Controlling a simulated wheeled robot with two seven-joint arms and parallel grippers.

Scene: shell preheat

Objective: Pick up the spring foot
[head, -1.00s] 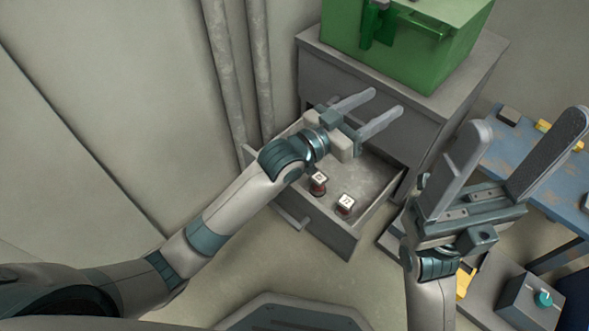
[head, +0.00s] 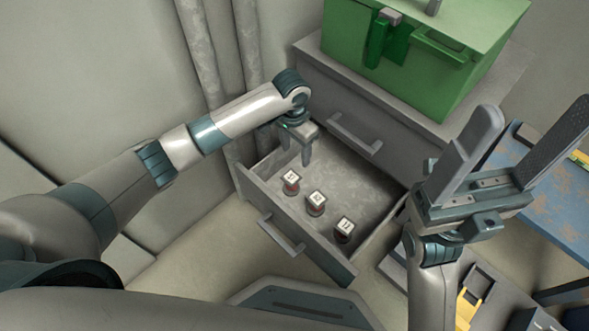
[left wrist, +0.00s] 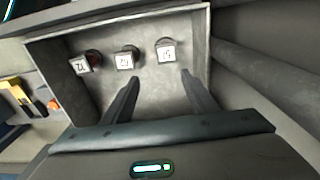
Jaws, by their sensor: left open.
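Three small dark-red pieces with white, marked square tops stand in a row in the open drawer (head: 372,184). In the head view they are the left piece (head: 291,178), the middle piece (head: 316,203) and the right piece (head: 344,228). The left wrist view shows them at its right (left wrist: 166,50), middle (left wrist: 125,59) and left (left wrist: 84,64). I cannot tell which is the spring foot. My left gripper (head: 297,152) is open and empty, pointing down over the drawer's back left, near the left piece but apart from it. My right gripper (head: 535,110) is open and empty.
The drawer's handle (head: 282,236) faces the front, and a shut drawer with a handle (head: 355,134) is above. A green box (head: 420,55) stands on the cabinet. A blue worn table (head: 560,205) is at the right. Pipes (head: 205,50) run down the wall.

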